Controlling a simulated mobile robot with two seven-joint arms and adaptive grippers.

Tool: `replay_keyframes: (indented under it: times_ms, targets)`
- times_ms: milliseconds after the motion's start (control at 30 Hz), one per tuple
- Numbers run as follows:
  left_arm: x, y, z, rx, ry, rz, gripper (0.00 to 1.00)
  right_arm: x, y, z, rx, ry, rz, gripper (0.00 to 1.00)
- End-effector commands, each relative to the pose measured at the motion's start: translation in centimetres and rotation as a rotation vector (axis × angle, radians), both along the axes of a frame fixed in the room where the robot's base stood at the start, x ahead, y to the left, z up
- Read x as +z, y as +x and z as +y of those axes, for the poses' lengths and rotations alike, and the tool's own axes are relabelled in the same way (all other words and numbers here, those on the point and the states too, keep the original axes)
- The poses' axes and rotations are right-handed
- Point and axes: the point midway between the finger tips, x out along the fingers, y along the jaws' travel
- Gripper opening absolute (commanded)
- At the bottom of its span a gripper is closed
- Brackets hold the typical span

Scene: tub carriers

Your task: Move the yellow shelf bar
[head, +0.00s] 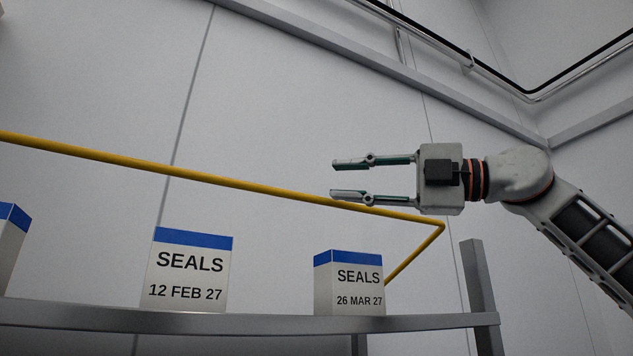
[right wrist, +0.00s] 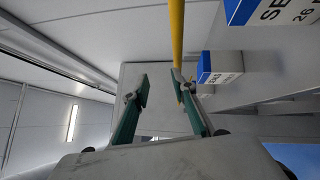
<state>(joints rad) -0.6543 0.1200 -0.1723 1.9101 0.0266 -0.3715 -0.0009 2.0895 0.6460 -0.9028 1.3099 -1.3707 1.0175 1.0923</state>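The yellow shelf bar (head: 230,183) runs across the head view from the left edge, above the shelf boxes, to a bend at the right, then slants down behind the right box. My right gripper (head: 335,179) is open and empty, with its fingers pointing left. Its lower finger overlaps the bar near the bend. In the right wrist view, the bar (right wrist: 177,35) comes down from the top to the right finger of my open gripper (right wrist: 161,82). I cannot tell whether the finger touches it. My left gripper is not in view.
A grey shelf (head: 240,322) holds a box marked SEALS 12 FEB 27 (head: 187,272), another marked SEALS 26 MAR 27 (head: 349,285), and a cut-off box (head: 10,240) at left. A metal post (head: 481,295) stands at the right. The space above the bar looks clear.

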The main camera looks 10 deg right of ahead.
Motion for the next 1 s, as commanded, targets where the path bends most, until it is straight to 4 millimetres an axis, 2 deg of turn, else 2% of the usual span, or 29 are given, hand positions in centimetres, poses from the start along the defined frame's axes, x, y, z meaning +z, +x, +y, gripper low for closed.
replay_keyframes:
  times_ms: [100,300,1000]
  targets:
    - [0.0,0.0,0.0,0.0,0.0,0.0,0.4,-0.3,-0.7,-1.5,0.0,-0.001,0.0,0.26]
    - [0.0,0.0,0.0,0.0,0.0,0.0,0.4,-0.5,-1.3,-2.5,0.002,-0.002,0.001,0.26]
    - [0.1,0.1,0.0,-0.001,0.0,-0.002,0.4,-0.5,-1.3,-2.5,0.001,-0.002,0.002,0.26]
